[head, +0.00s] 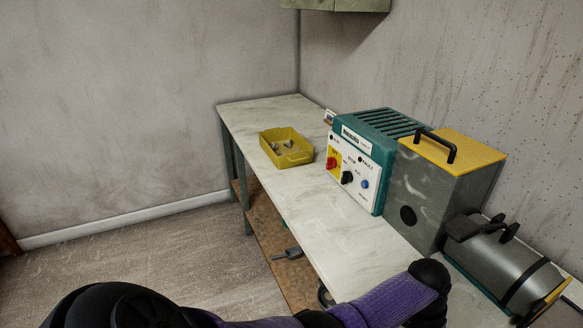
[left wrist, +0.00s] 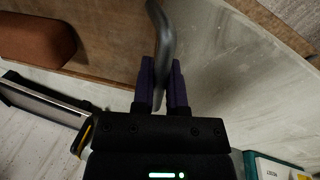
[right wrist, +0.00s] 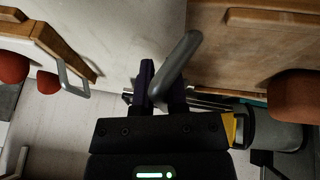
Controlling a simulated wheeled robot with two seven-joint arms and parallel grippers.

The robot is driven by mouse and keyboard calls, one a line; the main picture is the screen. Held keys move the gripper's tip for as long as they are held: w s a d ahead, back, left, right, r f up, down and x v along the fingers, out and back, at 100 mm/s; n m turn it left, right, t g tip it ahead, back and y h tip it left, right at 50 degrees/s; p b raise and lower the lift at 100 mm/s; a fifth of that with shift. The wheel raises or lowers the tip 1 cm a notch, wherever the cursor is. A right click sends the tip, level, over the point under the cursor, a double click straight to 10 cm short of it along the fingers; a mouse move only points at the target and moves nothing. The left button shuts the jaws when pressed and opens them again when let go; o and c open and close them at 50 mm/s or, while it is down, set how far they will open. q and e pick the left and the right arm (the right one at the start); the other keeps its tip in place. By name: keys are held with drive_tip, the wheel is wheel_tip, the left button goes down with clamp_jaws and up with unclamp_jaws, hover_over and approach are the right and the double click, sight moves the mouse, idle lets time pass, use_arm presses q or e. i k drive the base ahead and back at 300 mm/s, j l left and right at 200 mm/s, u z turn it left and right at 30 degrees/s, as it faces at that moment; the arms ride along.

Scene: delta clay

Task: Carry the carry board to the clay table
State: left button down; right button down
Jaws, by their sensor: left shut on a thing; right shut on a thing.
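In the left wrist view my left gripper (left wrist: 162,85) is shut on a dark grey bar handle (left wrist: 162,30). Brown wood of the carry board (left wrist: 110,35) lies beside it, with a reddish-brown block (left wrist: 38,38) at the left. In the right wrist view my right gripper (right wrist: 160,88) is shut on a grey handle (right wrist: 182,58). The wooden board (right wrist: 245,60) extends to the right, with a reddish-brown block (right wrist: 295,95). The head view shows neither the board nor the gripper tips. I cannot tell whether the pale-topped table (head: 320,212) there is the clay table.
On the pale-topped table are a yellow tray (head: 299,158), a teal control box (head: 380,122), a grey box with a yellow lid (head: 455,190) and a metal cylinder (head: 505,270). Another wooden-edged piece with a handle (right wrist: 72,82) shows in the right wrist view. Open floor lies left of the table.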

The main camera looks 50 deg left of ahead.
sight(254, 119)
drive_tip(key=u, duration=1.85)
drive_tip(key=i+j+u, duration=0.15)
drive_tip(key=u, duration=0.3)
drive_tip(key=i+j+u, duration=0.15)
drive_tip(key=u, duration=0.35)
drive_tip(key=i+j+u, duration=0.1)
drive_tip(key=u, duration=0.35)
drive_tip(key=i+l+z, duration=0.15)
drive_tip(key=i+z, duration=0.2)
drive_tip(key=i, duration=0.6)
drive_tip(key=i+j+z, duration=0.1)
drive_tip(key=i+z, duration=0.25)
drive_tip(key=i, duration=1.35)
drive_tip(key=i+j+z, duration=0.15)
drive_tip(key=i, duration=0.65)
drive_tip(key=i+l+z, duration=0.1)
drive_tip(key=i+z, duration=0.15)
drive_tip(key=z, duration=0.15)
drive_tip(key=i+z, duration=0.25)
drive_tip(key=z, duration=0.15)
drive_tip(key=i+j+z, duration=0.1)
drive_tip(key=i+z, duration=0.4)
drive_tip(key=z, duration=0.25)
drive_tip(key=i+z, duration=0.15)
drive_tip(key=z, duration=0.25)
drive_tip(key=i+z, duration=0.1)
drive_tip(key=z, duration=0.3)
